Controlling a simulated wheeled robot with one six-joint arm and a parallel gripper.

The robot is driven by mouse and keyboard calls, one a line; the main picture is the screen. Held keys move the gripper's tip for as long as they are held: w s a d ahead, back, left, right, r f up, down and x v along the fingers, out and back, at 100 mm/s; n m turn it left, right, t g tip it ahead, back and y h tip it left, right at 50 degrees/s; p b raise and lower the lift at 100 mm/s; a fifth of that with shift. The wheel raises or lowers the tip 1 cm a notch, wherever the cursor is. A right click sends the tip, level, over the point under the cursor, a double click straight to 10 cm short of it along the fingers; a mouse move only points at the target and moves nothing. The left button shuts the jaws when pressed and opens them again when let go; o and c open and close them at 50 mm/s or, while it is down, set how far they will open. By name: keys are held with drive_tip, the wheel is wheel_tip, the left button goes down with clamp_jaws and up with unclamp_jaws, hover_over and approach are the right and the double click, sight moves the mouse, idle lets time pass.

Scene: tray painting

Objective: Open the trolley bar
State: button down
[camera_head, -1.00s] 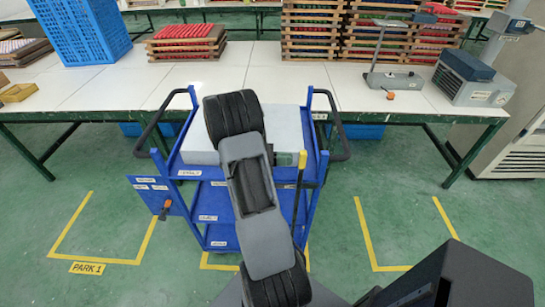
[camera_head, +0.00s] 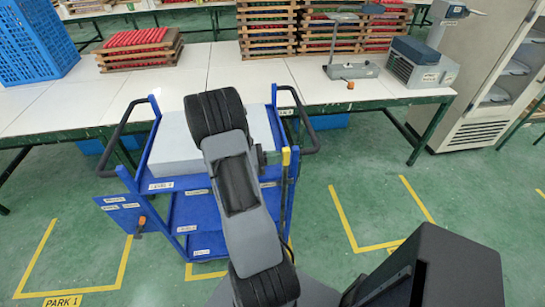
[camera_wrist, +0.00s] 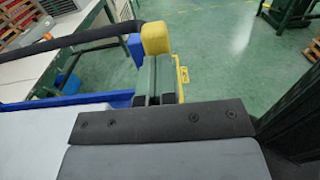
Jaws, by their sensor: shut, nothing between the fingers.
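The blue trolley (camera_head: 180,212) stands in front of the white table, with a large light grey block on top. Its bar (camera_head: 284,195) is a dark upright rod with a yellow top (camera_head: 286,156) at the trolley's right side. My gripper (camera_wrist: 154,78) is shut and empty in the wrist view. Its tips are just below a yellow block (camera_wrist: 155,38) beside a blue trolley corner; I cannot tell whether they touch. In the head view my arm hides most of the gripper and part of the trolley.
The white table (camera_head: 235,72) runs behind the trolley, carrying a blue crate (camera_head: 35,38), stacked trays (camera_head: 140,52) and a grey machine (camera_head: 422,65). Black curved handles (camera_head: 118,135) stick out at both trolley sides. Green floor with yellow markings is open to the right.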

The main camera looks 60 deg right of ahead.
drive_tip(key=shift+s+d, duration=0.1)
idle(0.3)
drive_tip(key=b+v, duration=0.2)
drive_tip(key=v, duration=1.2)
drive_tip(key=s+a+f+m+t+y, duration=0.2)
drive_tip(key=a+f+m+y, duration=0.1)
drive_tip(key=f+y, duration=0.15)
drive_tip(key=a+r+m+t+y, duration=0.2)
drive_tip(key=a+r+t, duration=0.4)
drive_tip(key=a, duration=0.5)
drive_tip(key=a+r+m+t+y, duration=0.3)
drive_tip(key=a+r+t+y, duration=0.2)
drive_tip(key=a+t, duration=0.4)
drive_tip(key=a+r, duration=0.1)
drive_tip(key=a, duration=0.1)
drive_tip(key=shift+s+a+r+t, duration=0.25)
drive_tip(key=shift+a+r+t, duration=0.05)
drive_tip(key=shift+r, duration=0.1)
